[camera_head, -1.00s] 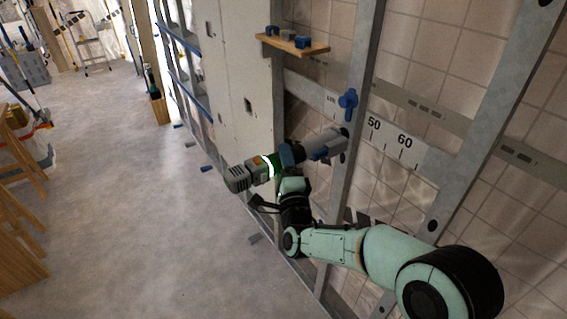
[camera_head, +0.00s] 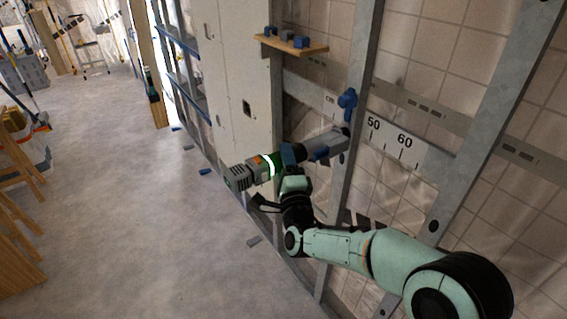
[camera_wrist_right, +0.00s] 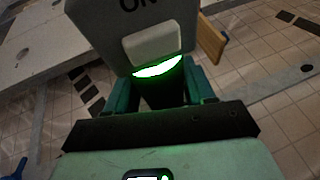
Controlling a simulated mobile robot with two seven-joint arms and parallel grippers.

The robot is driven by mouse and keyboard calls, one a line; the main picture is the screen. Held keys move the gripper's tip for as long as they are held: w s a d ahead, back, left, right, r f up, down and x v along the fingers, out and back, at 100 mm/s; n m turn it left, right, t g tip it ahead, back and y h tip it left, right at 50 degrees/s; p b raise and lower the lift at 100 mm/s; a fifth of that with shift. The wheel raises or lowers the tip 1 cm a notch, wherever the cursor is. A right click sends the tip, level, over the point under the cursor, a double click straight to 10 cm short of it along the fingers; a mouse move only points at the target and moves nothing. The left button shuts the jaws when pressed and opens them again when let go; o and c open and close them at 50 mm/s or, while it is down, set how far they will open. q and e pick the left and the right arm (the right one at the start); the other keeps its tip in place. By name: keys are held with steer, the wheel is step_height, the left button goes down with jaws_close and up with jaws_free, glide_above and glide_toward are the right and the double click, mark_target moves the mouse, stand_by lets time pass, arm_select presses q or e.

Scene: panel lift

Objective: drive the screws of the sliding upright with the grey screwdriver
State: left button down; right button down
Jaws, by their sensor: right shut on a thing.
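The grey screwdriver (camera_head: 318,147) is a grey power tool with a glowing white-green ring. My right gripper (camera_head: 287,160) is shut on it around its middle. The tool's nose reaches the sliding upright (camera_head: 352,110), a grey metal stud, near a dark round spot; I cannot tell whether it touches. A blue knob (camera_head: 347,99) sits on the upright just above the nose. In the right wrist view the screwdriver (camera_wrist_right: 130,35) fills the top, between the fingers (camera_wrist_right: 165,90). The screw heads are hidden or too small to tell. My left gripper is not in view.
A wooden shelf (camera_head: 292,44) with small blue and grey pieces juts out above. A numbered scale strip (camera_head: 390,135) runs right of the upright. A white panel (camera_head: 232,70) stands to the left. The grey floor (camera_head: 140,210) is mostly clear.

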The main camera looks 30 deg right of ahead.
mark_target(276, 171)
steer(key=shift+d+r+b, duration=0.25)
steer(key=shift+d+b, duration=0.4)
steer(key=shift+d, duration=0.1)
stand_by(0.8)
steer(key=shift+d, duration=0.25)
stand_by(1.4)
stand_by(0.5)
steer(key=shift+s+a+b, duration=0.15)
steer(key=shift+a+b, duration=0.4)
steer(key=shift+a, duration=1.95)
